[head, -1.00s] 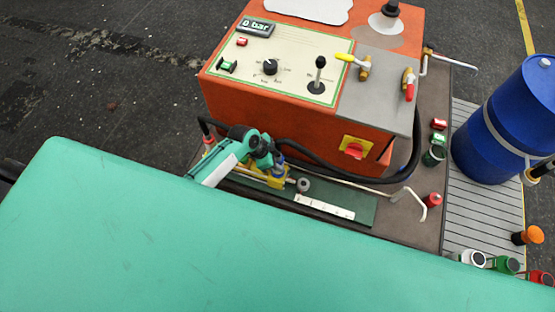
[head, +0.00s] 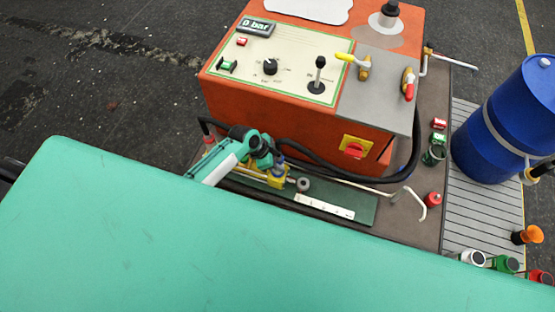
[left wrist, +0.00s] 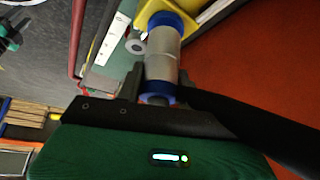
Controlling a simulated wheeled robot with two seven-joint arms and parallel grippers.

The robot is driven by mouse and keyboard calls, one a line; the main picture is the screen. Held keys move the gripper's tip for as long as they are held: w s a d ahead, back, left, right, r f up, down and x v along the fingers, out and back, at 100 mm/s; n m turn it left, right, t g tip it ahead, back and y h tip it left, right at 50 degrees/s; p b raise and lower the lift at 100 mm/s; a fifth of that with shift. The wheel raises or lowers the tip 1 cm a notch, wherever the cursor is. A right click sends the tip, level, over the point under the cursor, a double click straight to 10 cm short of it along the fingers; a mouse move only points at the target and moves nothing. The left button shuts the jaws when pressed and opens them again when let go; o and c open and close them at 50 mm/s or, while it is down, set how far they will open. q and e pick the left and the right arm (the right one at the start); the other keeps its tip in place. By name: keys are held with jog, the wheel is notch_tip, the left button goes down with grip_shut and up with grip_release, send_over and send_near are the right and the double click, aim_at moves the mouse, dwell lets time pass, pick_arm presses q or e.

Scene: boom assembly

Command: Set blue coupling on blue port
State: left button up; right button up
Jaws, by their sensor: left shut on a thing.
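My left gripper (head: 277,160) reaches in over the yellow block (head: 275,180) in front of the orange machine. In the left wrist view the left gripper (left wrist: 158,85) is shut on the blue coupling (left wrist: 159,70), a silver cylinder with a blue ring at its near end. The blue port (left wrist: 166,22), a blue-ringed silver stub, comes out of the yellow block (left wrist: 200,10). Coupling and port look in line and end to end, with a thin seam between them. I cannot tell whether they are fully seated. My right gripper is not in view.
A black hose (head: 350,172) curves along the front of the orange machine (head: 270,115). A grey round end (head: 303,184) and a green plate with a white strip (head: 325,207) lie right of the block. A turquoise surface (head: 200,245) fills the foreground.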

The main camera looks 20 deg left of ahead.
pick_arm(q)
jog(key=shift+f+b, duration=0.35)
jog(key=shift+f, duration=0.2)
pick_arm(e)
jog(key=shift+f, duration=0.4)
pick_arm(q)
jog(key=o, duration=1)
jog(key=shift+c, duration=0.2)
jog(key=shift+s+a+r+p, duration=0.1)
jog(key=shift+a+r+p, duration=0.1)
jog(key=shift+r+p, duration=0.3)
jog(key=shift+a+r+p, duration=0.15)
jog(key=shift+r+p, duration=0.15)
jog(key=p+v, duration=0.8)
jog(key=v, duration=0.1)
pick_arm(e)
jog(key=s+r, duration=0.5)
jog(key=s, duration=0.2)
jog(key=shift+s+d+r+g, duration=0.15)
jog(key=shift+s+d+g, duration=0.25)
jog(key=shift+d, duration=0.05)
pick_arm(q)
jog(key=shift+s+a, duration=0.1)
